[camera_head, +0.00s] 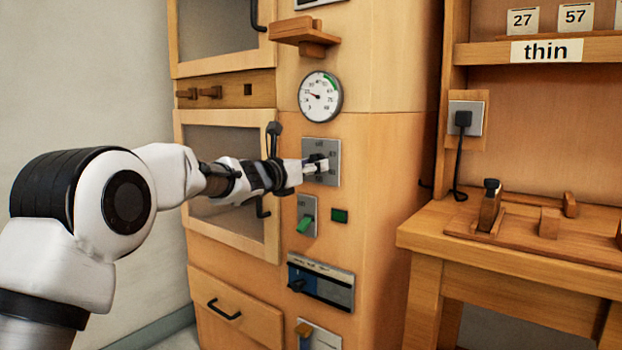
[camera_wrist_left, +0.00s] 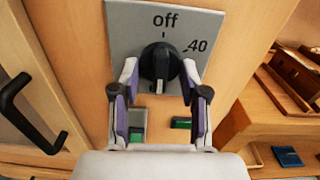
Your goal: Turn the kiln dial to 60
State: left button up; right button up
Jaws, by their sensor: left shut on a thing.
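The kiln dial is a black knob (camera_wrist_left: 160,62) on a grey plate (camera_head: 333,150) on the wooden kiln front. In the left wrist view the plate reads "off" at the top and "40" at the upper right; lower markings are hidden. A pale mark shows at the lower end of the knob's ridge. My left gripper (camera_head: 318,166) reaches the plate from the left. In the left wrist view its fingers (camera_wrist_left: 160,88) stand on either side of the knob, shut on it. My right gripper is not in view.
A round gauge (camera_head: 321,96) is above the plate. A green switch (camera_head: 306,224), a small green display (camera_head: 340,215) and a blue-grey slider panel (camera_head: 321,283) are below. A kiln door handle (camera_head: 273,140) stands out close to my left wrist. A wooden bench (camera_head: 500,245) is at right.

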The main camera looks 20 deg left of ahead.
pick_arm(q)
jog(key=shift+m+b, duration=0.3)
jog(key=shift+m, duration=0.1)
jog(key=shift+r, duration=0.1)
jog(key=o, duration=1.1)
jog(key=v, duration=1.2)
